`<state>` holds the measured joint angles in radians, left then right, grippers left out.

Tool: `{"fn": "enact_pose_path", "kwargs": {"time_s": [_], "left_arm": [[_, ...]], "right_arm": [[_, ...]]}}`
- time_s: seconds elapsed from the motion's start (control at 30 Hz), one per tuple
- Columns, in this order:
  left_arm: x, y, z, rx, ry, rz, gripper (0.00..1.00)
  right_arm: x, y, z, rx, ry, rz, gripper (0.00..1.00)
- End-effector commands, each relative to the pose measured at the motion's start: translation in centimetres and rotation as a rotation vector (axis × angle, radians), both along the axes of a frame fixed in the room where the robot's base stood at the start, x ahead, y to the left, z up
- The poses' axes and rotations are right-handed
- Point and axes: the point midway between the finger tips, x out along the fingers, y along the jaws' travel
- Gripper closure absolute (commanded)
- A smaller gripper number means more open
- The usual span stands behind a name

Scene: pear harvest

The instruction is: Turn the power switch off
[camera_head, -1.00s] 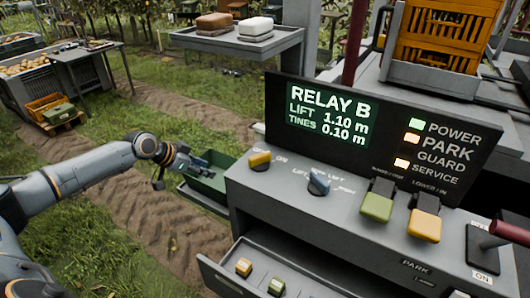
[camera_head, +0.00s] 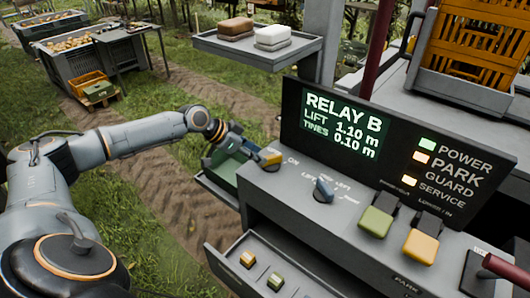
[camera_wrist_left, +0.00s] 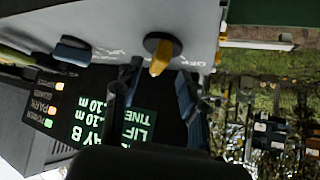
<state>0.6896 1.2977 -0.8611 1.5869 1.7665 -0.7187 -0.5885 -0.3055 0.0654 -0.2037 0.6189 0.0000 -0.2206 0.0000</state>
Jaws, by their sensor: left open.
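The power switch is a yellow knob (camera_head: 270,158) on a dark round base, at the left end of the grey console top (camera_head: 290,197). An ON label shows to its right. In the left wrist view the yellow knob (camera_wrist_left: 160,58) appears upside down beyond the fingers. My left gripper (camera_head: 241,150) is close to the knob on its left side. In the left wrist view the fingers of my left gripper (camera_wrist_left: 157,85) are open, with the knob seen in the gap between them. Contact cannot be told. My right gripper is not in view.
The display (camera_head: 344,128) reads RELAY B, with the POWER light (camera_head: 427,144) lit green. An open drawer (camera_head: 290,262) juts out below. A green bin (camera_head: 224,171) sits left.

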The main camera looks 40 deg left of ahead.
Motion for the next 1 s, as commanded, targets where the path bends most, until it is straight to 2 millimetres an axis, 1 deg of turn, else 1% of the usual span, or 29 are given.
{"fn": "enact_pose_path", "kwargs": {"time_s": [0.03, 0.2, 0.3, 0.63, 0.83, 1.0], "left_arm": [[0.6, -0.5, -0.3, -0.002, -0.001, 0.0, 0.58], [1.9, -1.3, -2.1, 0.0, -0.001, 0.001, 0.58], [2.3, -1.5, -2.6, 0.001, -0.002, 0.001, 0.58], [2.4, -1.6, -2.9, 0.002, -0.001, 0.001, 0.58], [2.4, -1.6, -2.9, 0.002, -0.001, 0.001, 0.99], [2.4, -1.6, -2.9, 0.002, -0.001, 0.001, 1.0]], "right_arm": [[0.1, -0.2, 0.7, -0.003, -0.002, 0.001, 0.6], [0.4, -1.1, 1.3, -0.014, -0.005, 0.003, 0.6], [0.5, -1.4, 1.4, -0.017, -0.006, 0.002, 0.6], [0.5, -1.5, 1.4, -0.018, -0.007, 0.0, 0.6], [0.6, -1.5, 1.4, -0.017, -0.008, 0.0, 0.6], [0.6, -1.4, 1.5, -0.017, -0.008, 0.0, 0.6]]}}
